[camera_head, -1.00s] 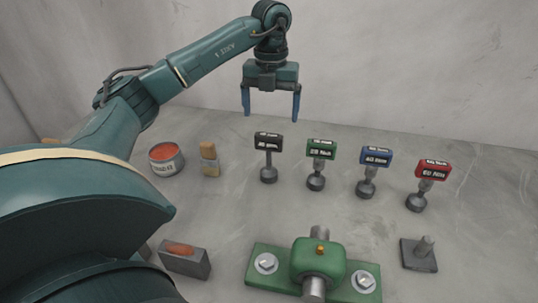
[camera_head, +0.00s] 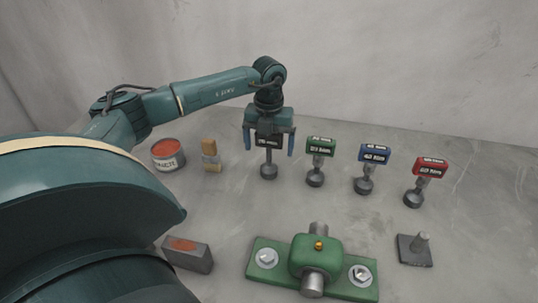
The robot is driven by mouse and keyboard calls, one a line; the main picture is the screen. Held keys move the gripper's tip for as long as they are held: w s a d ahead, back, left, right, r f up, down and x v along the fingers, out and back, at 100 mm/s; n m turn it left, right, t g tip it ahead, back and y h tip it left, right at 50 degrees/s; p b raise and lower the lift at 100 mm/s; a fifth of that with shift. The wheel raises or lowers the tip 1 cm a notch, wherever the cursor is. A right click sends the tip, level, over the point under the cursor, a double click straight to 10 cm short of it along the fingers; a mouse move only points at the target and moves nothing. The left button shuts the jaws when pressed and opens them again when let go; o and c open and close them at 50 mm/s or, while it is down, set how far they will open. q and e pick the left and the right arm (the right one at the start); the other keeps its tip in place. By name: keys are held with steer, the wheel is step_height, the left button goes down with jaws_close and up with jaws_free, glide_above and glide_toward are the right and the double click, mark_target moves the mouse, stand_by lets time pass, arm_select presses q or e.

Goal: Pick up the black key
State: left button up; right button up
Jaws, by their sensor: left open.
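The black key (camera_head: 268,143) stands upright on the grey table, a black labelled head on a grey stem with a round foot (camera_head: 269,171). It is the leftmost in a row of similar keys. My left gripper (camera_head: 269,153) points down with its two blue fingers spread, one on each side of the black head in this view. The fingers are open, with gaps to the head; I cannot tell the exact depth between them. The top of the head is partly hidden by the gripper body. My right gripper is not in view.
Green (camera_head: 320,146), blue (camera_head: 374,154) and red (camera_head: 430,167) keys stand to the right. A brush (camera_head: 210,155) and an orange-topped can (camera_head: 168,155) are left. In front are a green bearing block (camera_head: 316,258), a grey block (camera_head: 187,254) and a pegged plate (camera_head: 414,250).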

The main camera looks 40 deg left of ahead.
arm_select(q)
steer(key=c, duration=1.2)
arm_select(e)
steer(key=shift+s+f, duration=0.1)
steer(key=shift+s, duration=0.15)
arm_select(q)
steer(key=shift+o, duration=0.2)
steer(key=shift+r, duration=0.2)
